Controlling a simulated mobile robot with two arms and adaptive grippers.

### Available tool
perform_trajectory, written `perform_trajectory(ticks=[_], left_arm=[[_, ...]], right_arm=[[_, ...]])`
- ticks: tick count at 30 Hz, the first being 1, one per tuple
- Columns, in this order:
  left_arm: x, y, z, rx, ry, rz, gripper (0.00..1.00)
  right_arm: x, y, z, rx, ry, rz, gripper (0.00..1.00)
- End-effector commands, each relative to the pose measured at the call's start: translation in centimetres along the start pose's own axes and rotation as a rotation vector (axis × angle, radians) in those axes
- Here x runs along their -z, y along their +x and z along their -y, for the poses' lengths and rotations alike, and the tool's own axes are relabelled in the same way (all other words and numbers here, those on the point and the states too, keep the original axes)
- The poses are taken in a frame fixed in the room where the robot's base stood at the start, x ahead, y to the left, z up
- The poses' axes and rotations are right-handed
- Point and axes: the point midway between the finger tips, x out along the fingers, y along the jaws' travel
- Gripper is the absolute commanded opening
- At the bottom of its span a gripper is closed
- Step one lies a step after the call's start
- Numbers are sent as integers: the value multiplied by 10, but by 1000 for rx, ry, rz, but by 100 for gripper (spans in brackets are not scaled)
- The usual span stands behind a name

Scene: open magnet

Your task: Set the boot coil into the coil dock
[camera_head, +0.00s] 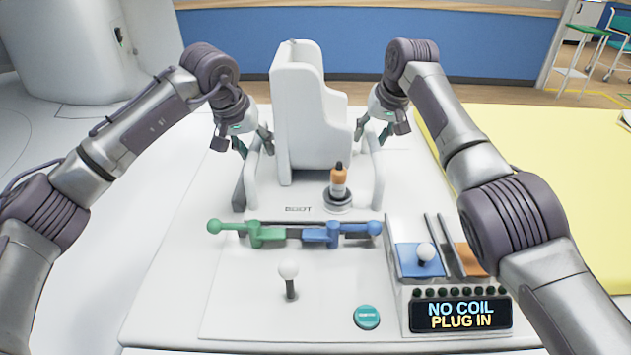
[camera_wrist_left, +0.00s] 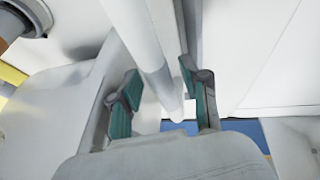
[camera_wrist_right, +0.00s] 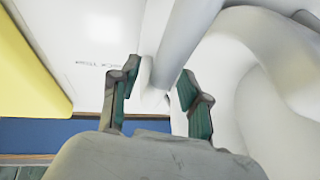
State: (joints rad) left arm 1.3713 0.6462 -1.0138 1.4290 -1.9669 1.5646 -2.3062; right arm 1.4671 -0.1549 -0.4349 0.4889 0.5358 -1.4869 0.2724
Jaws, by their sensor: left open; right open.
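The white boot coil (camera_head: 300,110) stands upright at the back of the white table, with a tall back and a pale bar handle on each side. My left gripper (camera_head: 253,143) is open at its left handle (camera_head: 252,178); in the left wrist view a white bar (camera_wrist_left: 148,55) passes between the fingers. My right gripper (camera_head: 372,132) is open at its right handle (camera_head: 377,180); in the right wrist view a bar (camera_wrist_right: 183,45) lies between the fingers. A plate marked BOOT (camera_head: 298,209) lies in front; I cannot tell the dock's exact outline.
A green lever (camera_head: 255,233) and a blue lever (camera_head: 325,234) lie across the front. A display (camera_head: 461,315) reads "NO COIL PLUG IN".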

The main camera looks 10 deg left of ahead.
Motion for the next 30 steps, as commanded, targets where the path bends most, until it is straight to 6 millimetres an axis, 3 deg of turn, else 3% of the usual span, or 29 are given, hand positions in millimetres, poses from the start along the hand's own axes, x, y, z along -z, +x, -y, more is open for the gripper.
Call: perform_trajectory(ticks=[15, 23, 30], left_arm=[[0, -99, 0, 0, -1, -5, 46], [0, -116, 0, 1, -1, -2, 46], [0, -116, 0, 1, -1, -2, 46]], right_arm=[[0, 0, 0, 1, 0, 0, 46], [1, -5, 0, 1, -1, -2, 46], [2, -47, 0, 2, -1, -5, 46]])
